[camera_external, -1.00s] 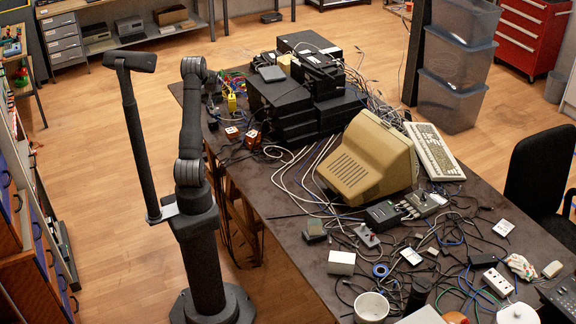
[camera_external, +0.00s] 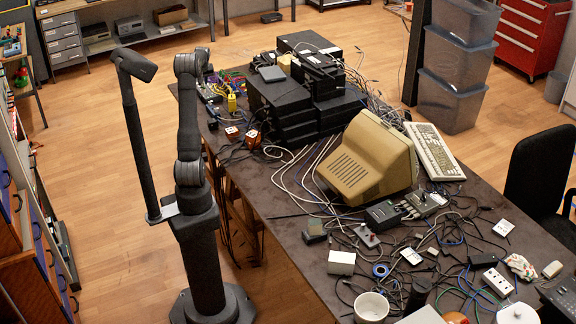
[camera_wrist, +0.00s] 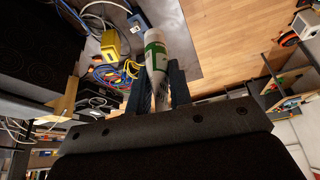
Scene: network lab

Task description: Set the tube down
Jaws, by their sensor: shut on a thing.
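The tube (camera_wrist: 155,50) is white with a green label and shows in the wrist view. It sits lengthwise between the two dark fingers of my gripper (camera_wrist: 157,82), which is shut on it. The tube points away from the wrist, its far end near the edge of the dark table. Whether it touches the table cannot be told. In the outside view my arm hides the gripper and the tube, beside the table's far left corner.
A yellow connector (camera_wrist: 110,45) and coloured cables (camera_wrist: 112,75) lie left of the tube in the wrist view. Stacked black boxes (camera_external: 285,108) and a beige monitor (camera_external: 368,160) crowd the table (camera_external: 265,190). Wooden floor (camera_wrist: 230,30) lies beyond the table edge.

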